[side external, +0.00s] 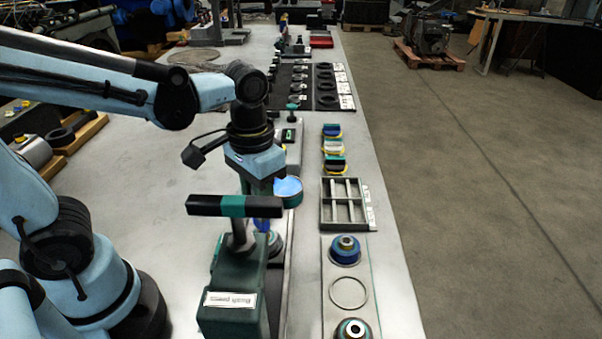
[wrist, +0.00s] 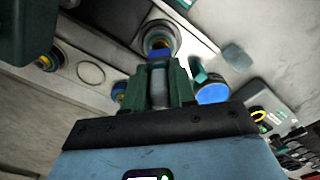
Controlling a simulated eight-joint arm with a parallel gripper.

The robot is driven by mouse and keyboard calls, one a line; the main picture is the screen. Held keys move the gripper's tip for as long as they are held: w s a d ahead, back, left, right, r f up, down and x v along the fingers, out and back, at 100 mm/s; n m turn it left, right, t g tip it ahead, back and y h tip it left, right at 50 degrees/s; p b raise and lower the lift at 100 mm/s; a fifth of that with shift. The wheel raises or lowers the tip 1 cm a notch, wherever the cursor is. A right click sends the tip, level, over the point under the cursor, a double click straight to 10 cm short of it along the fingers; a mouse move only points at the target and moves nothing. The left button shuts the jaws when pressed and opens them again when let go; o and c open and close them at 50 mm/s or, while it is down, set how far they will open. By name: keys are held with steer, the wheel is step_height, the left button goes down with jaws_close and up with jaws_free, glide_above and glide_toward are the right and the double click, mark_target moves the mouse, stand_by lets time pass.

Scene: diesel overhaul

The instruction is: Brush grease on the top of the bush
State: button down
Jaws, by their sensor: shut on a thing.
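My gripper (side external: 260,188) points down beside the press; it also shows in the wrist view (wrist: 158,88). Its green fingers are shut on a grey-handled tool, apparently the brush (wrist: 157,82), with a blue end beyond the fingertips. That end overlaps the near edge of a round metal bush (wrist: 160,38) in the wrist view; I cannot tell whether they touch.
The dark green bush press (side external: 232,295) with its black crossbar (side external: 205,206) stands close in front of my gripper. To the right are a tray with blue bushes (side external: 346,250) and an empty ring (side external: 348,293), and a divided grey box (side external: 326,216). The bench left of the press is clear.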

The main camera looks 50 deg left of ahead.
steer(key=shift+f, duration=0.6)
stand_by(0.6)
steer(key=shift+a, duration=0.1)
steer(key=shift+s+a, duration=0.25)
steer(key=shift+s, duration=0.05)
steer(key=shift+d, duration=0.1)
steer(key=shift+w+d, duration=0.6)
steer(key=shift+w, duration=0.05)
steer(key=shift+a, duration=0.1)
steer(key=shift+s+a, duration=0.6)
steer(key=shift+s, duration=0.05)
stand_by(0.3)
